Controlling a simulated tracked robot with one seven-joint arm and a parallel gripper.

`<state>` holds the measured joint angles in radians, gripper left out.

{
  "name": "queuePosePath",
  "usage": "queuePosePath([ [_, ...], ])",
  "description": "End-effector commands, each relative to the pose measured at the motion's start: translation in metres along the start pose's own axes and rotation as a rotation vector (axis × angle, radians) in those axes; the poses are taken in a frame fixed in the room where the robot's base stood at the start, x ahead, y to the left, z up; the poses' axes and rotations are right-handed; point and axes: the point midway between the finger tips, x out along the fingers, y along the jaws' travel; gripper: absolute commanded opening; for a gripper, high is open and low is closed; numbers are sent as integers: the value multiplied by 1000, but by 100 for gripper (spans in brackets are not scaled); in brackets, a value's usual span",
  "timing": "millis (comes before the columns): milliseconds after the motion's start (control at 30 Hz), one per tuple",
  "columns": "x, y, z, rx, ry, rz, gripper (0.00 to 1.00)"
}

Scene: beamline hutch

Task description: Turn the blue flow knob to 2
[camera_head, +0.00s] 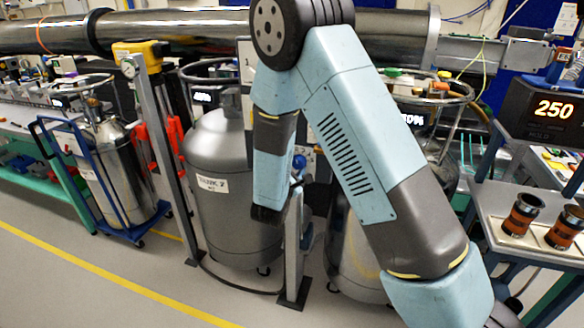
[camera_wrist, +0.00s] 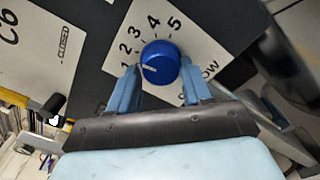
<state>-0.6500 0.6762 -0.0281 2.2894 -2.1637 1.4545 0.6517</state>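The blue flow knob (camera_wrist: 160,62) sits on a white dial plate (camera_wrist: 205,45) in the wrist view. Numbers 1 to 5 run around its left and upper sides. Its white pointer line points left and slightly down, near the 1 or just below it. The left finger covers part of the plate below the 1, and the right finger partly hides the flow label. In the head view a small blue round part (camera_head: 299,161) shows beside my arm; my fingers are hidden there.
A grey tank (camera_head: 225,165) stands left of a metal post (camera_head: 294,240), with another tank behind my arm. A blue trolley with a steel dewar (camera_head: 118,160) is at left. A display reading 250 (camera_head: 553,108) stands at right. The floor at lower left is clear.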

Motion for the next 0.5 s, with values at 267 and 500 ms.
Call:
queuePosePath([
  [267,1,-2,2,-1,-5,-3,69],
  [500,-2,-2,3,-2,-7,-4,69],
])
